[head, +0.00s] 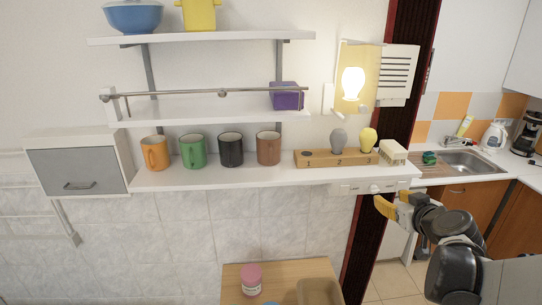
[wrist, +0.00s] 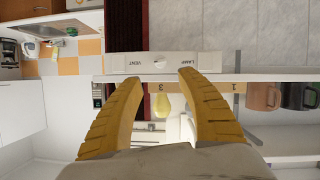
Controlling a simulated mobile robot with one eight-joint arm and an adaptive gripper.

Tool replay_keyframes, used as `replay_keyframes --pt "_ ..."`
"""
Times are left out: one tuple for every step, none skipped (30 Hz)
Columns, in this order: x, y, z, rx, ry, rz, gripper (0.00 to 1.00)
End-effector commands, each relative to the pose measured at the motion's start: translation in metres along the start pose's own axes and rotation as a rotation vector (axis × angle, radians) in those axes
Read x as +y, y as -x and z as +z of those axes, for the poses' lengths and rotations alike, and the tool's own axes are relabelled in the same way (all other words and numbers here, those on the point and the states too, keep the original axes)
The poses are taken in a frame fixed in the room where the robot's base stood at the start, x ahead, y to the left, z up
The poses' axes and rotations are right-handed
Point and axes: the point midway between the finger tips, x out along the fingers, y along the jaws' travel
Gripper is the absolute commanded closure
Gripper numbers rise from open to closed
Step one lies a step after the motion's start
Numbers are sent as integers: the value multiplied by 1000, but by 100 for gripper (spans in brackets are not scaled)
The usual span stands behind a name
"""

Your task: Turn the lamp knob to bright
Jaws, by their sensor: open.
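A white control panel (head: 350,188) sits under the right end of the lower shelf, with a small round knob (head: 374,188) on its front. In the wrist view, which is upside down, the panel (wrist: 205,63) carries the words VENT and LAMP, with the knob (wrist: 160,63) between them. The knob's exact pointing direction is too small to tell. A lamp (head: 352,83) on the wall above glows. My gripper (head: 382,203) is open and empty just below and in front of the panel. In the wrist view its yellow fingers (wrist: 160,77) straddle the knob's line, apart from it.
The lower shelf (head: 215,178) holds several mugs, a wooden block (head: 315,160) with a grey and a yellow bulb, and a small white box (head: 393,153). A dark red post (head: 372,240) stands behind my gripper. A wooden table (head: 235,288) is below. Air before the panel looks clear.

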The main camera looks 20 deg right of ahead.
Motion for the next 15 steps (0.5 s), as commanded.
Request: replay_keyframes --pt "-1 -6 1 0 1 -2 55" --pt "-1 -10 1 0 2 -3 55" --pt "-1 -16 1 0 3 -4 55" --pt "-2 -21 2 -1 3 -4 55" --pt "-2 -27 2 0 2 -4 55" --pt "-2 -35 1 0 3 -4 55" --pt "-2 -41 1 0 2 -5 55" --pt "-2 -47 1 -1 2 -5 55" --pt "-3 -55 1 -1 3 -5 55" --pt "-2 -60 1 0 3 -5 55" --pt "-2 -66 1 0 2 -4 55" --pt "-2 -73 1 -1 2 -4 55" --pt "-2 -78 1 -1 2 -4 55" --pt "-2 -82 1 -1 3 -5 55" --pt "-2 -87 1 -1 2 -5 55"
